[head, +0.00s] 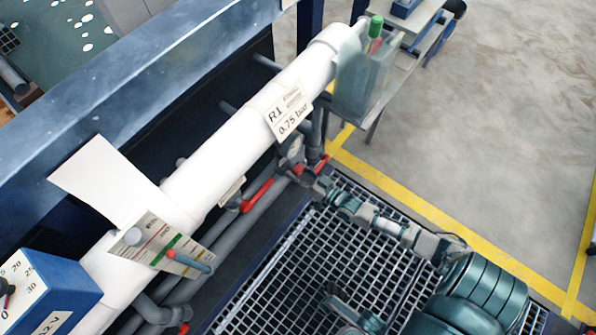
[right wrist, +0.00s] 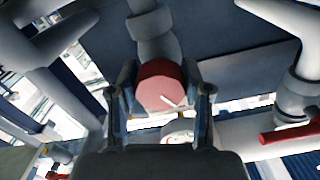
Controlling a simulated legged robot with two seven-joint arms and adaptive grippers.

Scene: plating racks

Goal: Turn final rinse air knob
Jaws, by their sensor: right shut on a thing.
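A round red knob (right wrist: 161,84) with a pale mark on its face sits on a grey fitting in the right wrist view. My right gripper (right wrist: 160,100) is shut on it, with one finger on each side. In the head view my right gripper (head: 322,184) reaches in from the lower right to the grey pipework below the white pipe. Red parts (head: 320,165) show beside its tips there, but I cannot tell which is the held knob.
A white pipe (head: 232,152) carries a tag (head: 287,110) reading R1, 0.75 bar. A red lever (head: 257,194) lies along the grey pipes; a red handle (right wrist: 290,133) is right of my gripper. A blue dial box (head: 45,290) stands lower left. Grating (head: 290,265) lies below.

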